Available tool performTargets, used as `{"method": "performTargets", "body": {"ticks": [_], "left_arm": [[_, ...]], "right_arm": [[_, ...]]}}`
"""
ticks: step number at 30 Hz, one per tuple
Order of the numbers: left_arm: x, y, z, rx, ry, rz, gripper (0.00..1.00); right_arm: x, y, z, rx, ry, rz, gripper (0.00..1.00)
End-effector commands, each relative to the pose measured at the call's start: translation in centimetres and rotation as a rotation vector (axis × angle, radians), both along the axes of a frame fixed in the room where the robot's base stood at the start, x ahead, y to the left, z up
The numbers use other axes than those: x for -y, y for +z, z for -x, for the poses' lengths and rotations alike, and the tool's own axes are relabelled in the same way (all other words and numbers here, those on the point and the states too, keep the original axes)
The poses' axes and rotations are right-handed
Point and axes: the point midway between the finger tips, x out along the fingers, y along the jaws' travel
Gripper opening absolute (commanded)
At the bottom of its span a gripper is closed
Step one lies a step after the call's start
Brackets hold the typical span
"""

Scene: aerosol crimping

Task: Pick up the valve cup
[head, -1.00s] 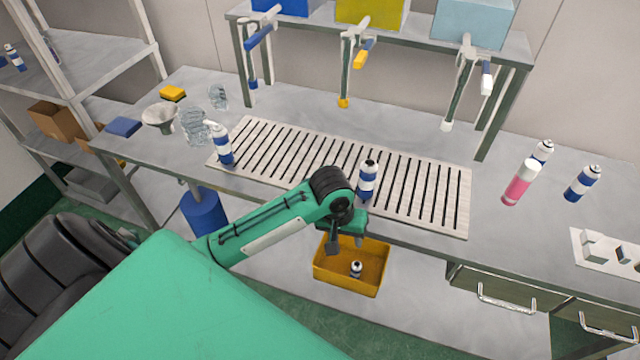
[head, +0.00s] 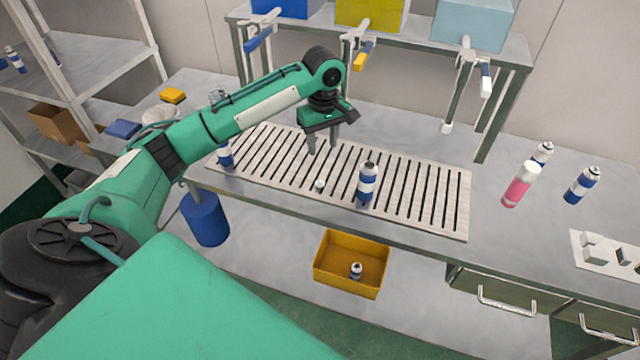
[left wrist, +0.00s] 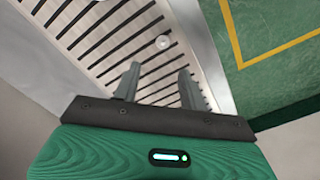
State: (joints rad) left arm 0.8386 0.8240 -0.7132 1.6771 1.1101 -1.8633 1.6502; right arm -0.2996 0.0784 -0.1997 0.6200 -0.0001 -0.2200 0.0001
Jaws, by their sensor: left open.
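The valve cup (head: 320,185) looks like a small pale piece on the slatted rack (head: 440,219), left of a blue and white can (head: 368,184). In the left wrist view it shows as a small round pale spot (left wrist: 163,42) near the rack's edge, beyond the fingertips. My left gripper (head: 323,148) is open and empty, pointing down above the rack, behind the cup and apart from it. Its two spread fingers also show in the left wrist view (left wrist: 158,70). My right gripper is not in view.
Another blue and white can (head: 225,154) stands at the rack's left end. A yellow bin (head: 334,284) holding a small item sits below the front edge.

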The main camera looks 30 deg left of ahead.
Motion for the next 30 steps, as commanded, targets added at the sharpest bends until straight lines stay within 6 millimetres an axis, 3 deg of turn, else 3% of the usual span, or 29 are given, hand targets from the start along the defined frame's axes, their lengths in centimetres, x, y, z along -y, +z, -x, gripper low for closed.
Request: {"method": "performTargets", "body": {"ticks": [9, 30], "left_arm": [[-0.1, -5.9, 0.1, -0.004, 0.0, -0.001, 0.43], [-0.6, -13.1, 0.5, 0.0, -0.002, -0.001, 0.43]], "right_arm": [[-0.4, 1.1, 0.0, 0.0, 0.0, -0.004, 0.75], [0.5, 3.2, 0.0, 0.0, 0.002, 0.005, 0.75]]}}
